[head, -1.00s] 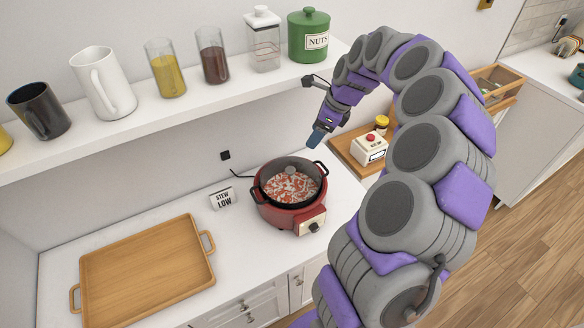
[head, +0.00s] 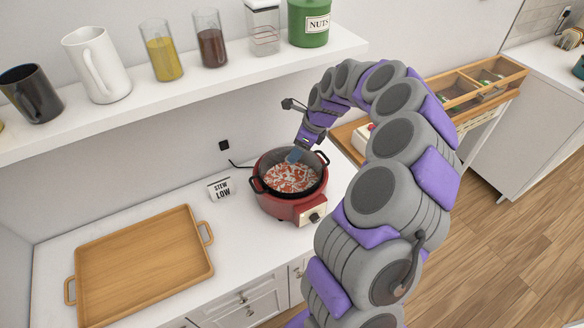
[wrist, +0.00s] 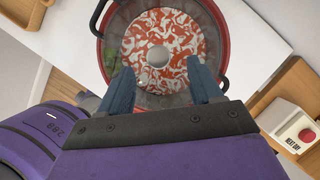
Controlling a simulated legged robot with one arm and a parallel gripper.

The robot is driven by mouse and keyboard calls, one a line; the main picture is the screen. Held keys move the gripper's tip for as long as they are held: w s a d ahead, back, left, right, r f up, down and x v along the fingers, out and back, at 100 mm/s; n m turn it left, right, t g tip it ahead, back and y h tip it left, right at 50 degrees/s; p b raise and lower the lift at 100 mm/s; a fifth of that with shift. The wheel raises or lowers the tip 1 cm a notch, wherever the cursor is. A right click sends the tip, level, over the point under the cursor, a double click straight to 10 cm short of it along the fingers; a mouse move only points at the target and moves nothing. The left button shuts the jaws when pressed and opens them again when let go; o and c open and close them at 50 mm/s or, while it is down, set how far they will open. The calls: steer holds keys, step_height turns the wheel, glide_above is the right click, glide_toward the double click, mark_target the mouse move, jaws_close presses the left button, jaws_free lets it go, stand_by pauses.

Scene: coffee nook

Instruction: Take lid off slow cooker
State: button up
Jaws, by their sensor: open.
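The red slow cooker (head: 283,205) stands on the white counter, with dark side handles and a control panel at its front. Its clear lid (wrist: 150,85) shows red and white food beneath it. A round pale lid knob (wrist: 158,56) sits at the middle in the wrist view; in the head view my gripper hides it. My gripper (head: 295,155) points down over the cooker's back part. In the wrist view my gripper (wrist: 160,70) has its blue fingers spread, with the knob just beyond and between the tips. It holds nothing.
A "STEW LOW" sign (head: 220,189) stands left of the cooker. A wooden tray (head: 145,262) lies empty farther left. A shelf (head: 130,118) with mugs and jars runs above. A box with a red button (wrist: 290,125) is on the right. Bare counter lies between sign and tray.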

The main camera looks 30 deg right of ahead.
steer(key=x, duration=0.1)
steer(key=b+x, duration=0.1)
steer(key=x, duration=0.2)
steer(key=shift+a+f, duration=0.15)
steer(key=shift+a, duration=0.15)
steer(key=shift+d, duration=0.5)
steer(key=shift+c, duration=1.4)
steer(key=shift+a, duration=0.35)
steer(key=c, duration=0.6)
steer(key=shift+d, duration=0.15)
jaws_close()
